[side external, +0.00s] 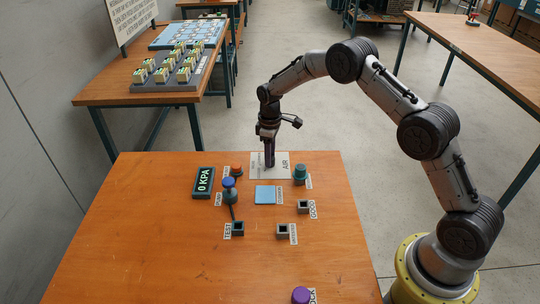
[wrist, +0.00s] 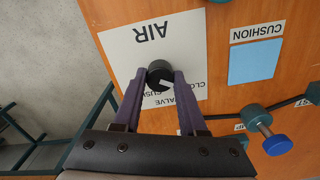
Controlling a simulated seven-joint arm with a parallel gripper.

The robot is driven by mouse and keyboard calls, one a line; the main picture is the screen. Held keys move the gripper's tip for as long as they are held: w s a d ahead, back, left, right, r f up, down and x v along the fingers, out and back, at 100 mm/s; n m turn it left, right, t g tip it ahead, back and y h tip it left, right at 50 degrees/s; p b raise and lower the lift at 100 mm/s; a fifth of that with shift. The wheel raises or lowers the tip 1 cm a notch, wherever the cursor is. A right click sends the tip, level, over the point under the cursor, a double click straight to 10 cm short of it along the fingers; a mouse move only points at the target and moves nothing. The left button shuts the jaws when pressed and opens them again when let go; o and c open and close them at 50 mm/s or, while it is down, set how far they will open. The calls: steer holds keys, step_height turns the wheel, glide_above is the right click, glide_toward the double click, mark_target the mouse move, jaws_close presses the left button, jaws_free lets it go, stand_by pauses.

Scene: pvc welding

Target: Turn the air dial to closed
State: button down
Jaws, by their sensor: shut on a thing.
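The air dial (wrist: 159,72) is a dark round knob on a white placard (wrist: 120,55) marked AIR. In the wrist view its white mark points towards the lower right, near lettering that starts "CLO" and is partly hidden. My gripper (wrist: 164,76) has its two purple fingers on either side of the dial, shut on it. In the side view my gripper (side external: 269,164) points straight down over the placard (side external: 285,170) at the table's back edge, and the dial is hidden there by the fingers.
On the wooden table (side external: 150,240) stand a "0 KPA" display (side external: 203,182), a blue-topped part (side external: 229,186), an orange knob (side external: 236,170), a teal part (side external: 300,173), a blue cushion pad (side external: 265,195), small dark sockets (side external: 304,206) and a purple knob (side external: 301,295). The front left is clear.

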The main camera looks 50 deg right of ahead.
steer(key=shift+r+n, duration=0.1)
steer(key=shift+n, duration=0.2)
steer(key=shift+c, duration=2.3)
jaws_free()
step_height(320, 180, up, 14)
